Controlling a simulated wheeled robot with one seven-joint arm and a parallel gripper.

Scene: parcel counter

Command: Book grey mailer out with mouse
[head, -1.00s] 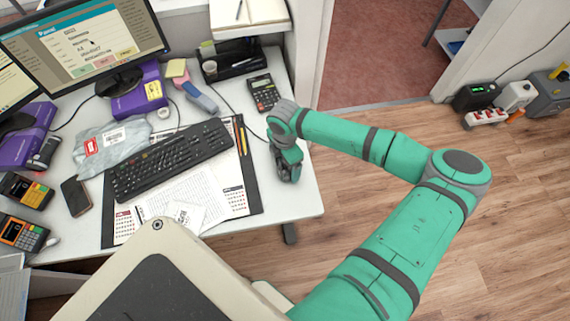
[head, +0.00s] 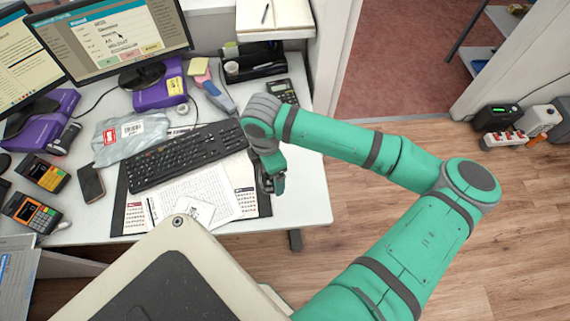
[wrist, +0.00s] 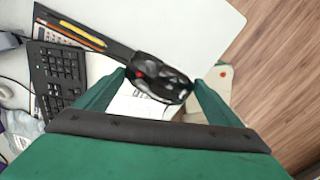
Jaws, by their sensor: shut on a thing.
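The grey mailer (head: 117,152), a crumpled bag with a red label and a white barcode label, lies on the desk left of the keyboard. My gripper (head: 268,185) is over the desk's right side, beside the desk pad. In the wrist view my gripper (wrist: 160,85) is shut on a dark, rounded thing with a small red spot, apparently the mouse (wrist: 160,72). I cannot tell whether it touches the desk. The right monitor (head: 112,38) shows a parcel window with a pointer near its middle and a row of coloured buttons below. The small text is unreadable.
The keyboard (head: 185,157) lies across the back of the dark desk pad (head: 122,205), which holds papers. A calculator (head: 283,92) lies behind my gripper. A phone (head: 91,181) and card terminals (head: 28,210) are at left. The desk's front right corner is bare.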

